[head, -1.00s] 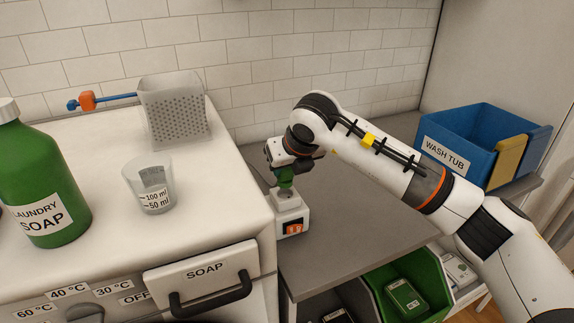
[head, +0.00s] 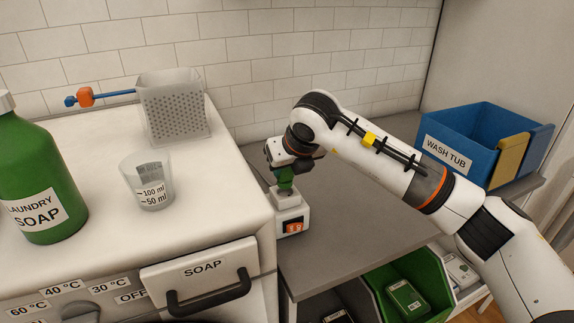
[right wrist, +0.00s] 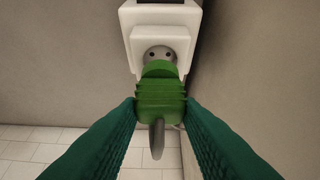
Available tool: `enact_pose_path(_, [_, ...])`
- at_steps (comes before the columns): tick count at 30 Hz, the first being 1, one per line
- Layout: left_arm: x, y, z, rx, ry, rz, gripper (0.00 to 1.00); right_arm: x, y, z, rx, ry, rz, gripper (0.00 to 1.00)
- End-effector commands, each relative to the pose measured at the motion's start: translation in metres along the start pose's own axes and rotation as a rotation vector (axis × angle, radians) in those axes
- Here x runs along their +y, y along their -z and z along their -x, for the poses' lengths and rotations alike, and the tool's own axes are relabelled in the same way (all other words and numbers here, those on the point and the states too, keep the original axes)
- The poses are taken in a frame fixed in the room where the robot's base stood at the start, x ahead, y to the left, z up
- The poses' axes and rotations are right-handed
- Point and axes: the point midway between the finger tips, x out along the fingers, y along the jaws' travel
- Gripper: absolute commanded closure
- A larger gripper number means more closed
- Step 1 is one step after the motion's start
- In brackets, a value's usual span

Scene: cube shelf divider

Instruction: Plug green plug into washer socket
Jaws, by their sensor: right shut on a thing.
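My right gripper (head: 285,177) is shut on the green plug (right wrist: 160,100). In the right wrist view the socket (right wrist: 160,32) has a round grey face with two holes. The plug overlaps the lower edge of that face. The holes still show past the plug, so the plug is not seated in them. My left gripper is not in view.
The socket stands on the grey counter (head: 360,200), close beside the white washer (head: 230,215). On the washer are a green soap bottle (head: 35,180), a measuring cup (head: 150,185) and a perforated bin (head: 175,110). A blue wash tub (head: 475,140) stands at the right.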

Motion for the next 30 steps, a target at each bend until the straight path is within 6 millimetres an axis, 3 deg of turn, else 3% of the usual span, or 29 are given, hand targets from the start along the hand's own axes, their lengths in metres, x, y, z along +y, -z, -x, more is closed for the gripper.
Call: enact_pose_path(30, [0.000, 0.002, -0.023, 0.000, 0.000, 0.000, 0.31, 0.000, -0.013, -0.019, 0.001, 0.000, 0.000, 0.97])
